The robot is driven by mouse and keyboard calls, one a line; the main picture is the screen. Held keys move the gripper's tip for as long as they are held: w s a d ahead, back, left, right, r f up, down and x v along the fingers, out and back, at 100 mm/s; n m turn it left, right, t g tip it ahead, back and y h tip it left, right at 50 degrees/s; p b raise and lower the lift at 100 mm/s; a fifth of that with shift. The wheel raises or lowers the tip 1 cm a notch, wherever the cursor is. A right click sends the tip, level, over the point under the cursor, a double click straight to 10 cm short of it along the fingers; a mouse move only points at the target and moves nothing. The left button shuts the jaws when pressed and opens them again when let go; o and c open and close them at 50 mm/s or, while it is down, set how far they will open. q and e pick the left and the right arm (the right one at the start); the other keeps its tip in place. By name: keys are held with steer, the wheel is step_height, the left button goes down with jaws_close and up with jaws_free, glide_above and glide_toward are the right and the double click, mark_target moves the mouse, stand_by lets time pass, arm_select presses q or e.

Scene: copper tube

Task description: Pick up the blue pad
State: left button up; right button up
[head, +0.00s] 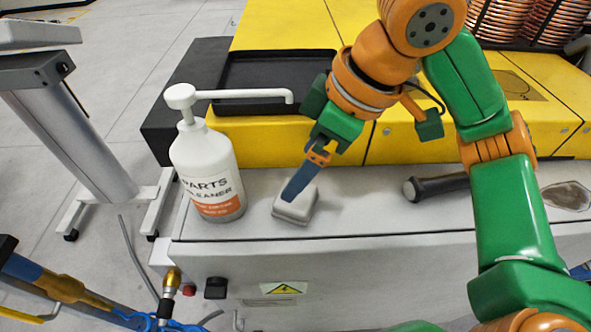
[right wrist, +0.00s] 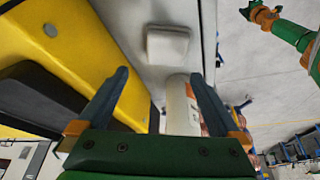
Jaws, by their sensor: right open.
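I see no blue pad; the pad-like thing in view is a pale grey rounded block (head: 292,213) on the bench top, right of the white bottle. It also shows in the right wrist view (right wrist: 167,45), beyond the fingertips. My right gripper (head: 292,192) points down over it, and a blue finger overlaps it in the head view. Whether a finger touches the block cannot be told. An arm end, likely my left gripper (right wrist: 256,14), is small at upper right.
A white pump bottle labelled parts cleaner (head: 208,175) stands close left of the block. A black tray (head: 232,72) lies on the yellow surface behind. A dark-handled tool (head: 435,187) lies to the right. The bench top (head: 370,222) between is clear; copper coils (head: 540,22) stand far right.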

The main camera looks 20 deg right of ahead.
mark_target(296, 201)
steer(key=x, duration=0.3)
steer(key=s+x, duration=0.1)
steer(key=x, duration=0.2)
steer(key=shift+s+a+p, duration=0.15)
steer(key=shift+a+p, duration=0.05)
steer(key=shift+p, duration=0.1)
steer(key=shift+w+f, duration=0.35)
steer(key=shift+w, duration=0.05)
steer(key=shift+s+r, duration=0.1)
steer(key=shift+s, duration=0.1)
steer(key=c, duration=1.1)
steer(key=shift+w, duration=0.1)
steer(key=shift+c, duration=0.3)
